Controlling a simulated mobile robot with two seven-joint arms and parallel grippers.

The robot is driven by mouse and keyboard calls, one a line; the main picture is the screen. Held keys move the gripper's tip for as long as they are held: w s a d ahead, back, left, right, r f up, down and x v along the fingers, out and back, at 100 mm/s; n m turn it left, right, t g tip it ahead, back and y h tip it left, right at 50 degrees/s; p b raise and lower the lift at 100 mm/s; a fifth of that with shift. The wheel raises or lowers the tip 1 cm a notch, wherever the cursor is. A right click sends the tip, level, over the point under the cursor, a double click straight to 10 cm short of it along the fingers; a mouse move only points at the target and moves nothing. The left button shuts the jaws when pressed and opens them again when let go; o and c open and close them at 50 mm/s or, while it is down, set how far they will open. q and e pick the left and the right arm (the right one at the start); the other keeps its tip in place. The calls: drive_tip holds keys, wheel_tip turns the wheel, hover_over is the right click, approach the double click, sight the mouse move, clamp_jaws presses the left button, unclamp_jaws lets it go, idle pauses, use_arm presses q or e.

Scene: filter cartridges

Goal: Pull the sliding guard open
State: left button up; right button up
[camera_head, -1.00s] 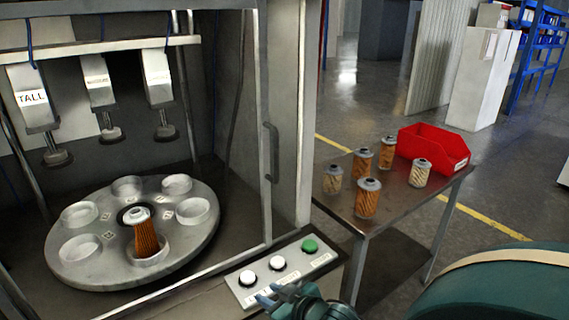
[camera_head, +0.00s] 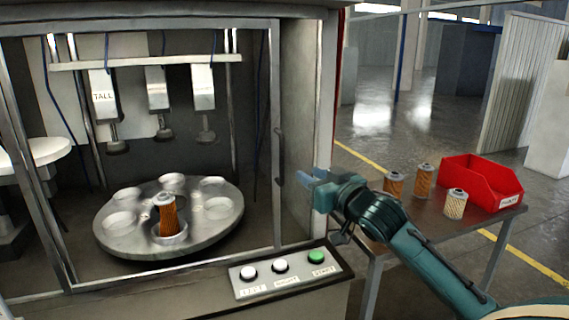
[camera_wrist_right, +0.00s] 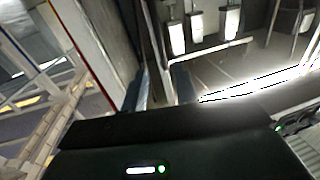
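The sliding guard (camera_head: 275,95) is a clear panel in a grey metal frame across the front of the machine. Its dark vertical handle (camera_head: 279,157) is on the right frame post. My right gripper (camera_head: 308,177) is just right of the handle, with its blue fingertips pointing left toward it. In the right wrist view, the two fingers of the gripper (camera_wrist_right: 160,88) are apart, with no clear object held between them. The fingertips appear apart from the handle. My left gripper is not in view.
Behind the guard, a round turntable (camera_head: 110,242) holds one orange filter cartridge (camera_head: 167,215) under several hanging stamps. A button panel (camera_head: 283,287) is below. At right, a table (camera_head: 430,222) carries cartridges and a red bin (camera_head: 480,182), partly behind my right arm.

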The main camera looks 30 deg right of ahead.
sight(283, 159)
drive_tip(key=w+p, duration=0.2)
drive_tip(key=w, duration=1.1)
drive_tip(key=shift+w+d, duration=0.15)
drive_tip(key=shift+d, duration=0.05)
drive_tip(key=shift+c, duration=0.2)
clamp_jaws()
